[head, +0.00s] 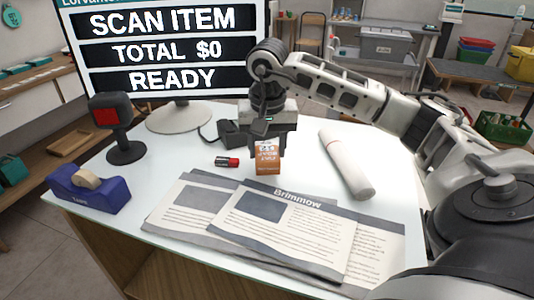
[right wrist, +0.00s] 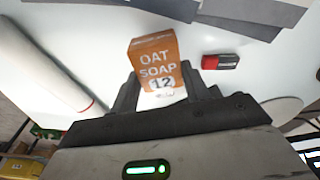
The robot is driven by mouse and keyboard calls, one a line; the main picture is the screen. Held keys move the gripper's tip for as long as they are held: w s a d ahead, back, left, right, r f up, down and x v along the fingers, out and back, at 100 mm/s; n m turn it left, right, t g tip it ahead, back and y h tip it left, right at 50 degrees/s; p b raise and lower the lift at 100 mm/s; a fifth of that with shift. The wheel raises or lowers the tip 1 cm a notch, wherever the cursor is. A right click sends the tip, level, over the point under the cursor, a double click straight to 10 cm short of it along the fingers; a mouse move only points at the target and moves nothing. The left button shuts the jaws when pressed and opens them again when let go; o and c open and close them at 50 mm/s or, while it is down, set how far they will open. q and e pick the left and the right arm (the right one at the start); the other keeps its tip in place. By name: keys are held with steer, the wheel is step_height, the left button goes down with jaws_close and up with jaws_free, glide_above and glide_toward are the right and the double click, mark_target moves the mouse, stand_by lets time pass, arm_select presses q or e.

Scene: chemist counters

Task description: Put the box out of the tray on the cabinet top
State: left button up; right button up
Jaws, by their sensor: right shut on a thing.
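The box is a small orange carton with a white end (head: 267,164), over the white cabinet top (head: 120,190) in the head view. In the right wrist view the box (right wrist: 154,58) reads "OAT SOAP 12". My right gripper (head: 268,148) points down and is shut on the box, with a finger on each side of it. The box looks upright; I cannot tell whether its base touches the top. No tray is clear on this top. My left gripper is not in view.
A red and black battery-like item (head: 227,162) lies just left of the box. Newspapers (head: 280,225) cover the front, and a white roll (head: 346,165) lies to the right. A tape dispenser (head: 90,190), scanner (head: 120,130) and screen (head: 165,50) stand left and behind.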

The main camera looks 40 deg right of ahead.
steer(key=shift+f, duration=1.1)
steer(key=shift+f, duration=0.15)
steer(key=o, duration=1)
